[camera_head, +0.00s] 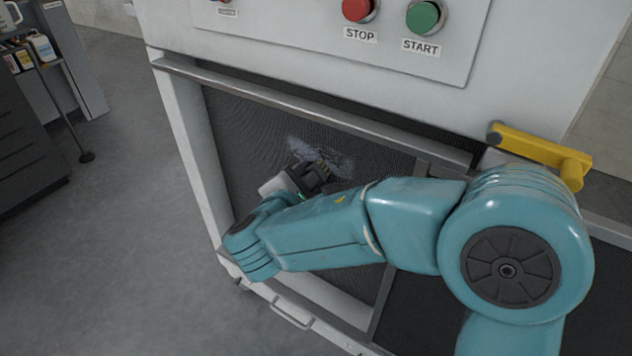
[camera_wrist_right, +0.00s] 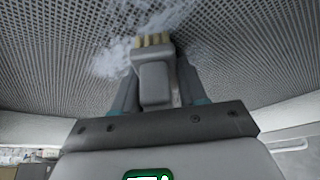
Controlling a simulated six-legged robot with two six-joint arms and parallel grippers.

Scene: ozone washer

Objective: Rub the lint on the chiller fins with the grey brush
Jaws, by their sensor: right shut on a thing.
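The chiller fins (camera_head: 255,120) are a dark mesh panel set in a pale frame on the machine's front; they fill the upper part of the right wrist view (camera_wrist_right: 60,60). A whitish patch of lint (camera_head: 305,150) clings to the fins and shows on both sides of the brush in the wrist view (camera_wrist_right: 112,58). My right gripper (camera_head: 318,172) is shut on the grey brush (camera_wrist_right: 154,82). The brush's pale bristles point at the fins and overlap the lint; exact contact is hard to tell. My left gripper is not in view.
Above the fins is a panel with a red STOP button (camera_head: 358,9) and a green START button (camera_head: 424,18). A yellow handle (camera_head: 540,150) sticks out at the right. A dark cabinet (camera_head: 28,140) stands at the left, with open grey floor (camera_head: 120,240) between.

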